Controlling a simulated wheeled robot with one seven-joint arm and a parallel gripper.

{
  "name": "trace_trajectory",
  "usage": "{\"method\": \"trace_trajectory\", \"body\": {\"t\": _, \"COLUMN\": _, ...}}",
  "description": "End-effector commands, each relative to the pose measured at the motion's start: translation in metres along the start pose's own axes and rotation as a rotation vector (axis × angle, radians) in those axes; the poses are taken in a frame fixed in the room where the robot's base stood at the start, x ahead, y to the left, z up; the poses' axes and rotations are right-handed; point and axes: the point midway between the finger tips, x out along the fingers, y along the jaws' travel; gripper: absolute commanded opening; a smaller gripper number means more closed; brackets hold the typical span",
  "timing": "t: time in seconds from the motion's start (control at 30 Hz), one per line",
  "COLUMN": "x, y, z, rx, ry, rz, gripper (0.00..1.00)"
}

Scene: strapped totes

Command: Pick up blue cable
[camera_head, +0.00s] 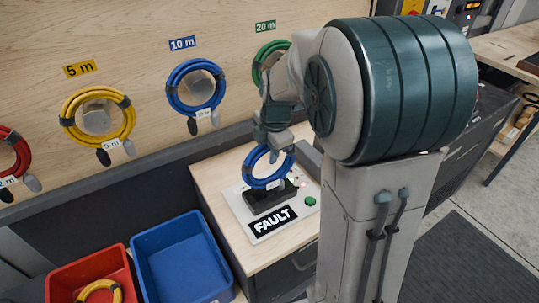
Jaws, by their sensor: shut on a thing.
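My gripper (274,148) is shut on the top of a blue cable coil (250,168), at the near side of my arm. The coil hangs upright just above or against a black block (268,200) on a panel with a "FAULT" sign (273,221). I cannot tell whether it touches the block. A white tag shows at the coil's lower edge. Another blue cable coil (172,88) hangs on the wall under the "10 m" label (182,43). The fingertips are small and partly hidden by the coil.
Yellow (68,122), red (20,150) and green (258,62) coils hang on the wooden wall. A blue tote (140,250) and a red tote (58,285) with a yellow coil inside stand at the lower left. A bare bench strip (207,184) lies left of the panel.

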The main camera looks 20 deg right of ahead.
Motion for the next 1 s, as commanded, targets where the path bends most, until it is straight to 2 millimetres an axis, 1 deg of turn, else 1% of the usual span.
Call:
{"method": "trace_trajectory", "body": {"t": 0.17, "x": -0.013, "y": 0.004, "z": 0.001, "rx": 0.001, "ry": -0.002, "rz": 0.008, "gripper": 0.0}}
{"method": "trace_trajectory", "body": {"t": 0.43, "x": -0.041, "y": 0.007, "z": 0.003, "rx": 0.001, "ry": -0.003, "rz": 0.007, "gripper": 0.0}}
{"method": "trace_trajectory", "body": {"t": 0.67, "x": -0.062, "y": -0.013, "z": 0.024, "rx": 0.005, "ry": -0.003, "rz": 0.007, "gripper": 0.0}}
{"method": "trace_trajectory", "body": {"t": 0.9, "x": -0.094, "y": -0.04, "z": 0.054, "rx": 0.005, "ry": -0.003, "rz": 0.007, "gripper": 0.0}}
{"method": "trace_trajectory", "body": {"t": 1.0, "x": -0.106, "y": -0.049, "z": 0.063, "rx": 0.003, "ry": -0.003, "rz": 0.007, "gripper": 0.0}}
